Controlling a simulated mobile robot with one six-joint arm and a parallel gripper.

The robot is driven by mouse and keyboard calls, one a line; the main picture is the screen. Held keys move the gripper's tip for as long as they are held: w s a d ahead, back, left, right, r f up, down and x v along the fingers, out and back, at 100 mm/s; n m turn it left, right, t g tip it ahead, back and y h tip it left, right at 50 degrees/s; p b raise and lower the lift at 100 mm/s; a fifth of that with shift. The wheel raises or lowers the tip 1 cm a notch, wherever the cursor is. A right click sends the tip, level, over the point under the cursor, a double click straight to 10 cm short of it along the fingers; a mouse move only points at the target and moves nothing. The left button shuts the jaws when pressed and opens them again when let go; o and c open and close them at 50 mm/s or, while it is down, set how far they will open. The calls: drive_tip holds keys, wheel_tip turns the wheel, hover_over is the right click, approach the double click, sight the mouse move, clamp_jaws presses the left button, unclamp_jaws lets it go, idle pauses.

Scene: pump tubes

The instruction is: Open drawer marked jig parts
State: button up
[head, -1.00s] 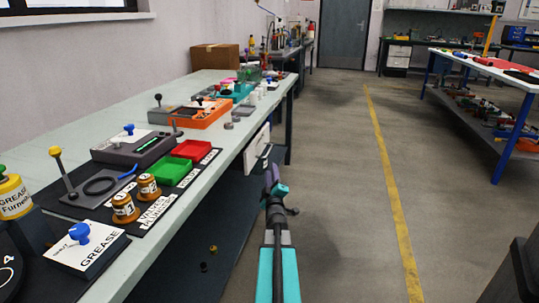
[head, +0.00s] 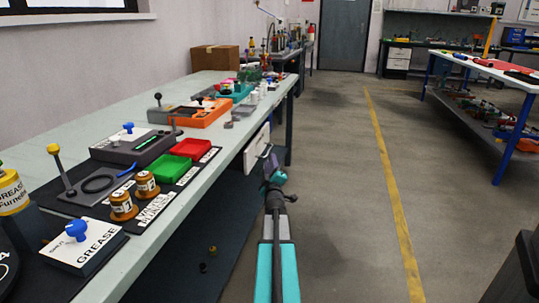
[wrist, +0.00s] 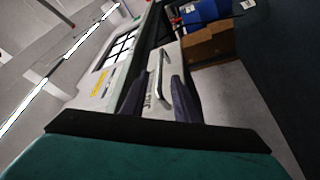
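The white drawer (head: 255,148) sits under the long workbench, facing the aisle. In the wrist view its pale front (wrist: 169,62) carries a metal bar handle (wrist: 161,72) and a small dark-lettered label, too blurred to read fully. My gripper (head: 270,160) is close in front of the drawer and hides part of it. In the wrist view my gripper (wrist: 160,77) is open, its two dark fingers on either side of the handle in the picture. I cannot tell whether they touch it. The drawer looks shut.
The workbench (head: 210,145) runs along the left, with green and red trays, brown pots and devices on top. A bench leg (head: 289,135) stands just beyond the drawer. The aisle floor (head: 340,200) to the right is clear. Another table (head: 500,75) stands far right.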

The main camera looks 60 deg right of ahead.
sight(269, 151)
drive_tip(key=shift+b+x, duration=0.9)
drive_tip(key=shift+x, duration=2.85)
clamp_jaws()
drive_tip(key=shift+a, duration=0.25)
drive_tip(key=shift+d, duration=0.15)
